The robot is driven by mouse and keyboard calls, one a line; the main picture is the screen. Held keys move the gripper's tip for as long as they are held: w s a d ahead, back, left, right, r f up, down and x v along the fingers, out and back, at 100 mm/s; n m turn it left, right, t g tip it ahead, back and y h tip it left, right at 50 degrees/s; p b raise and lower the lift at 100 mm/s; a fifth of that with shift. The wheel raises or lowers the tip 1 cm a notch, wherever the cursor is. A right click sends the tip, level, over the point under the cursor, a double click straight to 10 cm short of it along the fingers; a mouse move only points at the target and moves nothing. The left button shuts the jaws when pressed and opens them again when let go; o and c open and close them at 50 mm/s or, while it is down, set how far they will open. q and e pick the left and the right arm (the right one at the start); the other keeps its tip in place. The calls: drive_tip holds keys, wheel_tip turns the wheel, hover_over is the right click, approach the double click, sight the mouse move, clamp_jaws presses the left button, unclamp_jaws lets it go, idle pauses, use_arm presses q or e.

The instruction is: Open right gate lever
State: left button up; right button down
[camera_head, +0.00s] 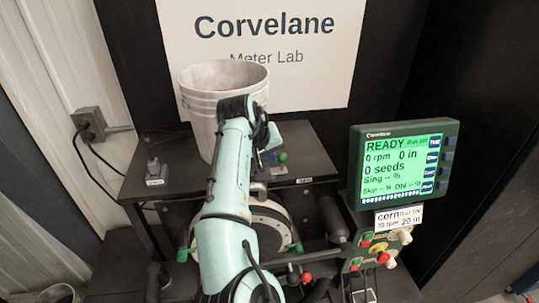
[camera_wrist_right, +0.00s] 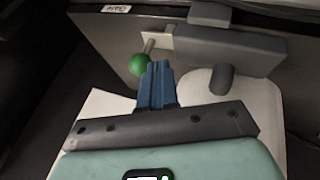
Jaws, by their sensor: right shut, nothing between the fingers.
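The gate lever is a short metal rod with a green ball knob (camera_wrist_right: 138,64). In the right wrist view the rod runs from the knob to a pale plate by a grey block (camera_wrist_right: 230,48). My right gripper (camera_wrist_right: 157,72) has its blue fingers closed together, with nothing between them. The fingertips are right beside the green ball; I cannot tell whether they touch it. In the head view the green knob (camera_head: 282,157) shows just right of my right gripper (camera_head: 267,156), which my own arm partly covers. My left gripper is not in view.
A white bucket (camera_head: 223,85) stands behind my arm on the dark stand (camera_head: 312,150). A green-lit monitor (camera_head: 399,165) reading READY is at right. Below are a round meter housing (camera_head: 268,222), more green knobs (camera_head: 296,247) and a red knob (camera_head: 306,278).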

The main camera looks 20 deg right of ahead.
drive_tip(key=d, duration=0.1)
drive_tip(key=s+d, duration=0.1)
drive_tip(key=d, duration=0.3)
drive_tip(key=shift+s+b, duration=0.25)
drive_tip(key=shift+b, duration=0.05)
drive_tip(key=shift+w+a, duration=0.2)
drive_tip(key=shift+a, duration=0.05)
